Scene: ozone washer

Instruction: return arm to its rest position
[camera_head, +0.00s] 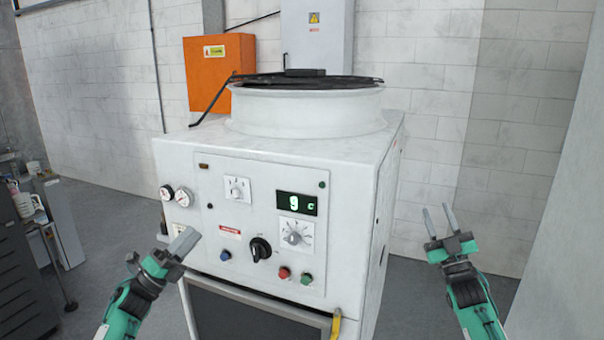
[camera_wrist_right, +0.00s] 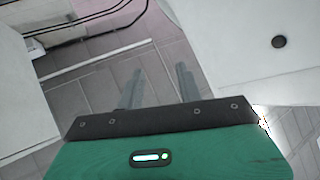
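My left gripper (camera_head: 172,252) is at the lower left in the head view, in front of the white washer (camera_head: 260,160); its fingers overlap the panel's left side in the picture, and I cannot tell whether they are open. My right gripper (camera_head: 438,222) is to the right of the washer, apart from it, with its fingers pointing up and spread. In the right wrist view its two fingers (camera_wrist_right: 160,90) stand apart with only floor between them. The washer's front panel has a black knob (camera_head: 260,248), a dial (camera_head: 296,234) and a green-lit display (camera_head: 297,203).
An orange box (camera_head: 218,72) hangs on the block wall behind the washer. A cluttered bench (camera_head: 40,225) with mugs stands at the far left. A plain wall (camera_head: 570,180) closes off the right side. Floor shows between the washer and that wall.

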